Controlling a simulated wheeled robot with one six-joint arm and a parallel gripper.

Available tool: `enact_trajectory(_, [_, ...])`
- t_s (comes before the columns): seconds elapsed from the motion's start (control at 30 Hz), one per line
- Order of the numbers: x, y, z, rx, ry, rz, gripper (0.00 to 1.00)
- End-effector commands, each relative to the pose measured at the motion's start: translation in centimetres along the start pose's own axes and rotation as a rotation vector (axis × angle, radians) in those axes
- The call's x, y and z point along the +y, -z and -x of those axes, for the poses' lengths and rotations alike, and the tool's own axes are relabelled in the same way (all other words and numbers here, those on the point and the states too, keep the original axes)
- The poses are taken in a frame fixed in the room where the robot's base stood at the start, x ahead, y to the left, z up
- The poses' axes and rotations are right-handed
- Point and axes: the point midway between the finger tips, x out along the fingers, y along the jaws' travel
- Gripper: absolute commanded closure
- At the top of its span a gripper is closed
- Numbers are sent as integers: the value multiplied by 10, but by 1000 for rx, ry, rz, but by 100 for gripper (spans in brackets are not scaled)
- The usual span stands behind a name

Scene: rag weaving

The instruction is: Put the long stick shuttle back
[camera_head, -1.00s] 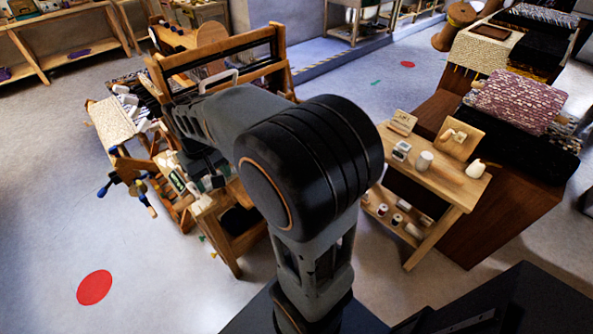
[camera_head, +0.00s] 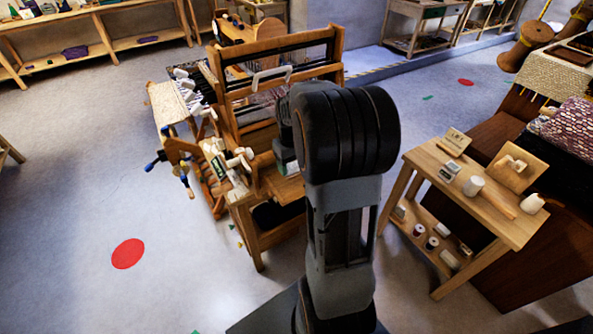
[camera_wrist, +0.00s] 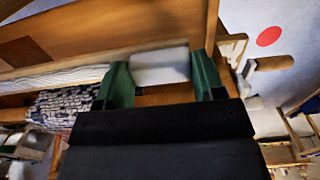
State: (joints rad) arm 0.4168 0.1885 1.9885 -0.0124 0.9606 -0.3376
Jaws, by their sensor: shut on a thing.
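In the wrist view my gripper (camera_wrist: 161,82) has two green fingers standing apart. A pale, whitish piece (camera_wrist: 160,66) fills the space between them, and the fingers are closed on it. It looks like a yarn-wound part of the long stick shuttle, but its ends are not clear. A wooden beam (camera_wrist: 110,35) crosses close beyond the fingers, with black-and-white woven cloth (camera_wrist: 65,110) at lower left.
A small wooden side table (camera_head: 425,165) with white jars, spools and boards stands to the right. Dark wooden furniture with woven cloth (camera_head: 575,130) is behind it. Open floor with a red disc (camera_head: 128,253) lies at left. Shelves (camera_head: 110,35) line the back.

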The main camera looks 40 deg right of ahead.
Motion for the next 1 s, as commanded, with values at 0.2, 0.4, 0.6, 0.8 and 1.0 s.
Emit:
enact_trajectory(0.2, [10,4,-14,-2,0,0,91])
enact_trajectory(0.4, [9,3,-38,-1,0,1,91])
enact_trajectory(0.6, [9,4,-43,1,-1,1,91])
enact_trajectory(0.8, [9,4,-44,1,0,1,91])
enact_trajectory(1.0, [9,4,-46,0,0,1,29])
